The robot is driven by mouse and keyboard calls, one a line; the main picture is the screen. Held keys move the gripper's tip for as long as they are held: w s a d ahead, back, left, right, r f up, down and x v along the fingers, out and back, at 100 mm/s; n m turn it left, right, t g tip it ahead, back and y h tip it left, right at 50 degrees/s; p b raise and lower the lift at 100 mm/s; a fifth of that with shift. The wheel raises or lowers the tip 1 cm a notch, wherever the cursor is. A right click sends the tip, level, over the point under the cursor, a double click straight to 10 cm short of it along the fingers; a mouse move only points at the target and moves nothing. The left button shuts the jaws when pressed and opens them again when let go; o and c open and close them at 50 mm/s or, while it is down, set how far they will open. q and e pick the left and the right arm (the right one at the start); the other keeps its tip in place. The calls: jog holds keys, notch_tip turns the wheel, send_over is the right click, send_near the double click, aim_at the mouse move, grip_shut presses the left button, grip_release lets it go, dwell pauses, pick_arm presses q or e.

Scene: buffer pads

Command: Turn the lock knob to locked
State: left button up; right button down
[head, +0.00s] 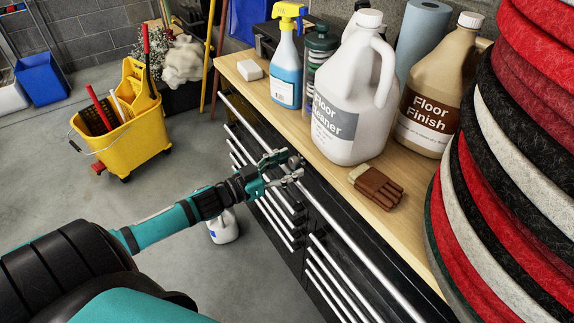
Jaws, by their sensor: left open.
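My left gripper (293,168) is open and empty, just in front of the upper front of a black drawer cabinet (318,222) with long silver handles. Its fingers point right, toward the edge of the wooden top. I cannot make out a lock knob on the cabinet front; the gripper covers part of that front. I cannot tell whether the fingers touch the cabinet. My right gripper is not in view.
On the wooden top (330,172) stand a white floor cleaner jug (350,85), a brown floor finish jug (436,85), a blue spray bottle (286,70) and a brush (377,187). Stacked pads (505,170) rise at right. A yellow mop bucket (122,130) stands on the floor at left.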

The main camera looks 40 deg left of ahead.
pick_arm(q)
jog(key=shift+c, duration=0.3)
grip_shut()
jog(key=shift+r+m, duration=0.1)
jog(key=shift+m, duration=0.3)
jog(key=m+p, duration=0.1)
jog(key=m, duration=0.2)
jog(key=shift+p, duration=0.35)
jog(key=m, duration=0.5)
jog(key=shift+p, duration=0.35)
jog(key=m, duration=0.4)
jog(key=shift+m, duration=0.3)
jog(key=shift+m+b, duration=0.45)
jog(key=shift+m, duration=1.85)
